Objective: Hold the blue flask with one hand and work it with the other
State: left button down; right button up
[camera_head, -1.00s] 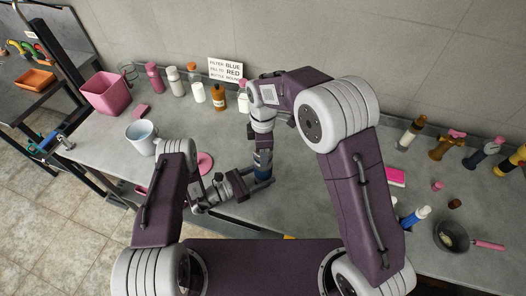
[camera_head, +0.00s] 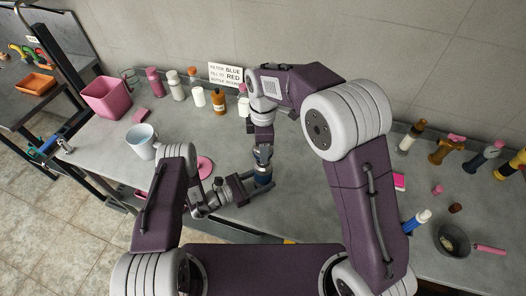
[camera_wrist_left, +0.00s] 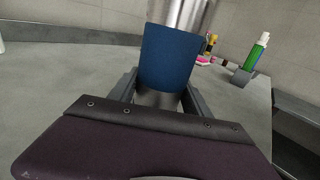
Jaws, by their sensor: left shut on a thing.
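The blue flask (camera_head: 262,180) stands upright near the front edge of the grey bench, with a blue body and a metallic upper part. In the left wrist view its blue body (camera_wrist_left: 170,58) sits between the fingers of my left gripper (camera_wrist_left: 160,95). My left gripper (camera_head: 256,187) reaches in from the left and is shut on the flask. My right gripper (camera_head: 264,145) points down right above the flask, at its top. Its fingers are small and partly hidden there, so I cannot tell whether they grip the top.
A pink bin (camera_head: 105,97), several bottles and a sign (camera_head: 226,74) stand along the back. At right are a blue-and-white bottle (camera_head: 416,221) and a dark pan (camera_head: 453,240).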

jog(key=shift+r, duration=0.75)
pick_arm(q)
jog(key=shift+c, duration=2)
grip_release()
jog(key=b+v, duration=0.1)
jog(key=v, duration=1)
jog(key=shift+f+b, duration=0.1)
jog(key=shift+b, duration=0.25)
pick_arm(e)
jog(key=shift+f, duration=0.85)
pick_arm(q)
jog(key=shift+s+a, duration=0.25)
jog(key=shift+a, duration=0.2)
jog(key=shift+d, duration=0.1)
